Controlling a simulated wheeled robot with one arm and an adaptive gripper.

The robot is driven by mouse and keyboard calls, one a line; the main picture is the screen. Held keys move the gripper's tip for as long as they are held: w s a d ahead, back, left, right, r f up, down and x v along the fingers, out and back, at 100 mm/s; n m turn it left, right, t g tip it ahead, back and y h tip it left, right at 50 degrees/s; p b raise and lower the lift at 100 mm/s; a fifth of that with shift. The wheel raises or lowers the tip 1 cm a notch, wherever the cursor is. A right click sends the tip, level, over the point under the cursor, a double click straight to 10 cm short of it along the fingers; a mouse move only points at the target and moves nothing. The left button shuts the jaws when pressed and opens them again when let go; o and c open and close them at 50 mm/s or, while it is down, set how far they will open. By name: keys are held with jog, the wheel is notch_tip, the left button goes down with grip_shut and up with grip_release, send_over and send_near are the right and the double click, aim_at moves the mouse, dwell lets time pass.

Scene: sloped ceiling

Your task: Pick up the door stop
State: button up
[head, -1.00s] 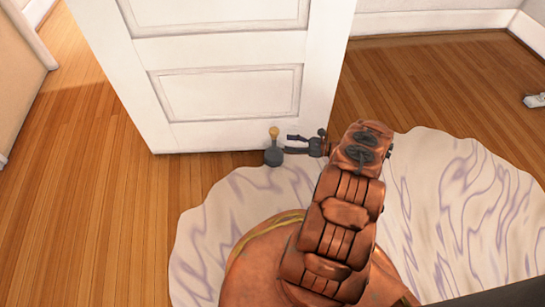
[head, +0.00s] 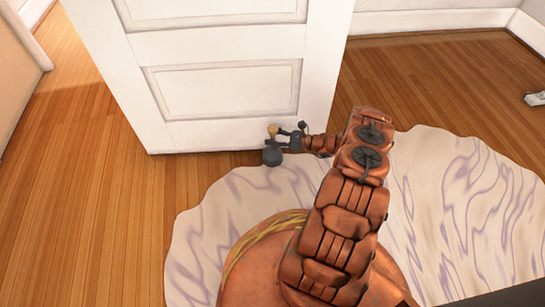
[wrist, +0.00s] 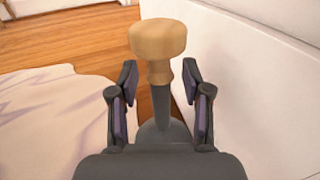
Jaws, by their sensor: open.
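The door stop (head: 272,156) stands upright on the floor at the foot of the white door, by the rug's edge. It has a dark grey rounded base and a tan knob on top. In the wrist view its tan knob (wrist: 158,40) and grey stem show between my fingers, with the base partly hidden below. My gripper (head: 281,134) is open at the door stop's upper part. In the wrist view my gripper (wrist: 157,95) has one finger on each side of the stem, with gaps on both sides.
The white door (head: 225,90) rises close behind the door stop and along the right side of the wrist view. A pale rug with purple streaks (head: 460,210) lies on the wooden floor (head: 90,190). Clear floor lies to the left.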

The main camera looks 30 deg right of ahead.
grip_shut()
dwell(0.4)
dwell(0.4)
